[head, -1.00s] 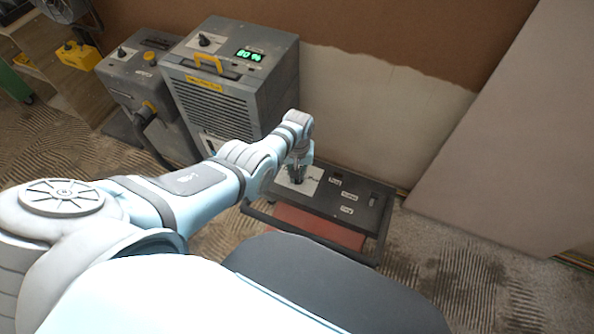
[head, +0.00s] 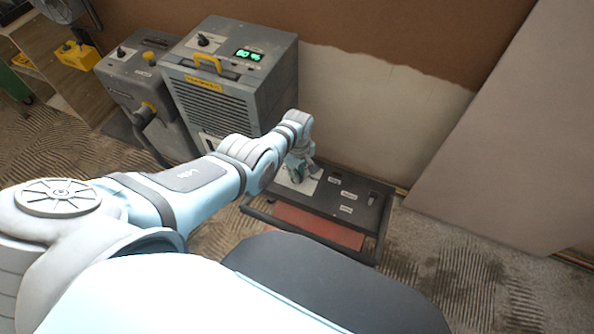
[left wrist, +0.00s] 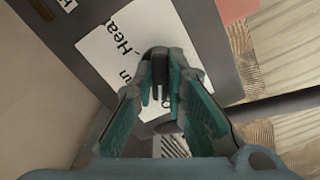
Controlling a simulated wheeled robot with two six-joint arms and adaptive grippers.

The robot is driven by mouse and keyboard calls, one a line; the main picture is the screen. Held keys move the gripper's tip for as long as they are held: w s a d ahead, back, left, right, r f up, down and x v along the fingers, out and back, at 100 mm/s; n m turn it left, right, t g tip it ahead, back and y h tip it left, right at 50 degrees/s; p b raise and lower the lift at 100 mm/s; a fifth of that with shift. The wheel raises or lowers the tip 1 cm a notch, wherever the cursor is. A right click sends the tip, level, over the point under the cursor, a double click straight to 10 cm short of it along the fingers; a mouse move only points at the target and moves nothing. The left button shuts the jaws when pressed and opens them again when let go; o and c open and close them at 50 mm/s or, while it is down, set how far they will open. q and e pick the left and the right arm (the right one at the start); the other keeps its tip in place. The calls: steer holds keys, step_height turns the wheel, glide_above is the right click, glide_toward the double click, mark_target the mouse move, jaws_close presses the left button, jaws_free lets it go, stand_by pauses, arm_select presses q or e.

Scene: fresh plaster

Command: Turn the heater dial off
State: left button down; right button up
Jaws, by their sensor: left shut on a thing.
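The heater's dark control panel (head: 357,210) lies low in front of the wall, with a white label plate (head: 311,186) at its left end. My left gripper (head: 299,178) reaches down onto that plate. In the left wrist view the gripper (left wrist: 161,88) is shut on the small dark dial (left wrist: 160,96), which shows only partly between the fingers. The white plate (left wrist: 105,45) there carries printed letters, "Hea" and "an". The fingers hide most of the dial, so I cannot read its setting. My right gripper is not in view.
A grey unit with a green display (head: 250,55) and yellow handle stands behind my left arm. A smaller grey machine (head: 140,72) stands left of it. A dark bar frame (head: 312,236) runs along the panel's front. Bare floor (head: 470,285) lies to the right.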

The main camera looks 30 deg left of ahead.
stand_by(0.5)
arm_select(q)
steer(key=c, duration=1.6)
jaws_free()
step_height(320, 180, up, 12)
